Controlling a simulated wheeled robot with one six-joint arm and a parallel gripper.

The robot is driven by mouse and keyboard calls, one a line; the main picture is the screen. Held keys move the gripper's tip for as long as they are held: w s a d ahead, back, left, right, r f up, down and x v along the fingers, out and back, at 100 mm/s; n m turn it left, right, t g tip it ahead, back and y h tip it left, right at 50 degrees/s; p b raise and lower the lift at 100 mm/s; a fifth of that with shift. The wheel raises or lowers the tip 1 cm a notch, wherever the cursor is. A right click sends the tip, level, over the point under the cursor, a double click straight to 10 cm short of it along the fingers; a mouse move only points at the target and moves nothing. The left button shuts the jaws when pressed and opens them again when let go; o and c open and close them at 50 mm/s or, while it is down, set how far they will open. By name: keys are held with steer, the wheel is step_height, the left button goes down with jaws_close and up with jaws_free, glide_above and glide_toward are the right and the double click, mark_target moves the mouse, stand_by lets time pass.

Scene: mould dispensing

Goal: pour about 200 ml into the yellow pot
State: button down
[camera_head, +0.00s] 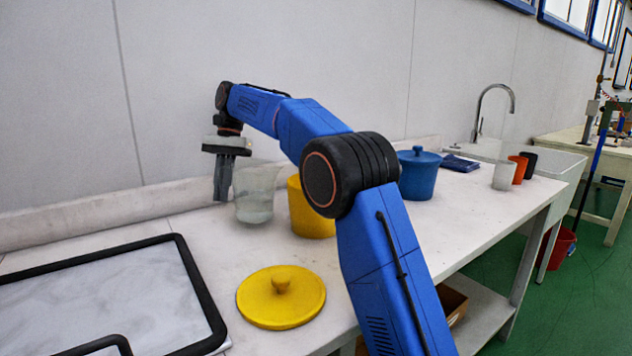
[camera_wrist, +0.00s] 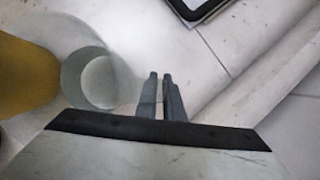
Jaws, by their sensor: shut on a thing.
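The yellow pot (camera_head: 308,212) stands open on the bench, partly hidden behind my arm. It also shows at the left edge of the wrist view (camera_wrist: 25,78). Its yellow lid (camera_head: 281,297) lies on the bench in front of it. A clear jug (camera_head: 257,192) with some see-through liquid in its lower part is upright just left of the pot. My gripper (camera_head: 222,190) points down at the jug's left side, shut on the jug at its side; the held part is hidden. In the wrist view the fingers (camera_wrist: 163,82) are close together beside the jug (camera_wrist: 101,80).
A black-framed tray (camera_head: 100,290) lies at the front left. A lidded blue pot (camera_head: 418,176), a dark blue cloth (camera_head: 460,163) and small white, orange and black cups (camera_head: 505,175) stand to the right, near a sink (camera_head: 540,160). The wall runs behind the bench.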

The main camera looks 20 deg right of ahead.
steer(key=shift+s+d+r+t+y, duration=0.1)
steer(key=shift+d+r+t+y, duration=0.2)
steer(key=shift+r+y, duration=0.35)
steer(key=d+r+y, duration=0.1)
steer(key=r, duration=0.2)
steer(key=d+r+t+y, duration=0.1)
steer(key=r, duration=0.3)
steer(key=s+r+y, duration=0.1)
steer(key=r, duration=0.3)
steer(key=shift+s+d+r+n+t, duration=0.1)
steer(key=shift+d+r+n+t, duration=0.2)
steer(key=shift+d+n, duration=0.1)
steer(key=shift+s+d+r+n+t+y, duration=0.2)
steer(key=shift+d+r+y, duration=0.25)
steer(key=shift+r+y, duration=0.2)
steer(key=shift+s+d+r+n+t+y, duration=0.1)
steer(key=shift+s+d+r+t+y, duration=0.1)
steer(key=shift+d+r+y, duration=0.35)
steer(key=shift+s+d+r+n+t+y, duration=0.1)
steer(key=shift+s+d+r+t+y, duration=0.15)
steer(key=shift+r+y, duration=0.4)
steer(key=shift+d+r+b, duration=0.2)
steer(key=shift+r+b, duration=0.15)
steer(key=shift+r, duration=0.15)
steer(key=shift+s+d+r+y, duration=0.25)
steer(key=shift+r+y, duration=0.15)
steer(key=shift+y, duration=0.2)
steer(key=shift+d+r+t, duration=0.1)
steer(key=shift+t, duration=0.15)
